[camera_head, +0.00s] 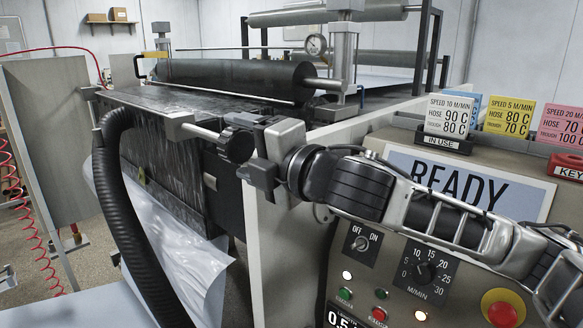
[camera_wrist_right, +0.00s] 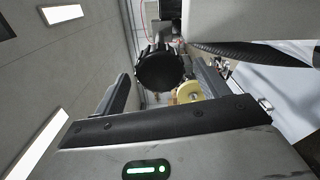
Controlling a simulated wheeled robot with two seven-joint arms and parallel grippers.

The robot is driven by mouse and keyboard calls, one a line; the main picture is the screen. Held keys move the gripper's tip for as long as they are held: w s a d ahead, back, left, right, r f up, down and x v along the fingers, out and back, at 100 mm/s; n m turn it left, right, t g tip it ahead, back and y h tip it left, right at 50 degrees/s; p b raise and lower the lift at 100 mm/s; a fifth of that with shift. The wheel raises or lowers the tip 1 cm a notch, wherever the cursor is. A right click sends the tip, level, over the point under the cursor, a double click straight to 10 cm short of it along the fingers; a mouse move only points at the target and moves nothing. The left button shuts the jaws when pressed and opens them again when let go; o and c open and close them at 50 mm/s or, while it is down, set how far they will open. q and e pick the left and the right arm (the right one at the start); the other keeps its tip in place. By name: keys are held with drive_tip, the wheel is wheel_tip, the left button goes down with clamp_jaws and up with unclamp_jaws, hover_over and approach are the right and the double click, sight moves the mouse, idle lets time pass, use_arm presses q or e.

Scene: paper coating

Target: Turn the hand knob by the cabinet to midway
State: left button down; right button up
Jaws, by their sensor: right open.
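The hand knob (camera_head: 235,145) is black and round with a ribbed rim. It sits at the end of a metal rod at the coating machine's edge, by the pale cabinet (camera_head: 285,245). My right gripper (camera_head: 252,148) is open, with its fingers at the knob's right side in the head view. In the right wrist view the knob (camera_wrist_right: 158,68) shows between the two open fingers (camera_wrist_right: 160,76), near their tips. I cannot tell whether either finger touches it. The knob's pointer or marks cannot be made out. My left gripper is not in view.
A thick black hose (camera_head: 125,220) hangs left of the knob. A dark roller (camera_head: 235,75) lies behind it. A yellow disc (camera_wrist_right: 189,92) shows beside the knob.

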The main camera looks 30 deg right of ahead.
use_arm(q)
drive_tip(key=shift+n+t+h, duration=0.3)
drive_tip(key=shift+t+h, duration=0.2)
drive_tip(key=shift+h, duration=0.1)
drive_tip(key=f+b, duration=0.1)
drive_tip(key=b, duration=0.3)
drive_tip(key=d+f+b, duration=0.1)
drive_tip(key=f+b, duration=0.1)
drive_tip(key=b, duration=0.2)
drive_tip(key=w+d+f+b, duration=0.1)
drive_tip(key=b, duration=0.3)
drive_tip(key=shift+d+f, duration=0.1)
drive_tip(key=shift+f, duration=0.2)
use_arm(e)
drive_tip(key=v, duration=1.3)
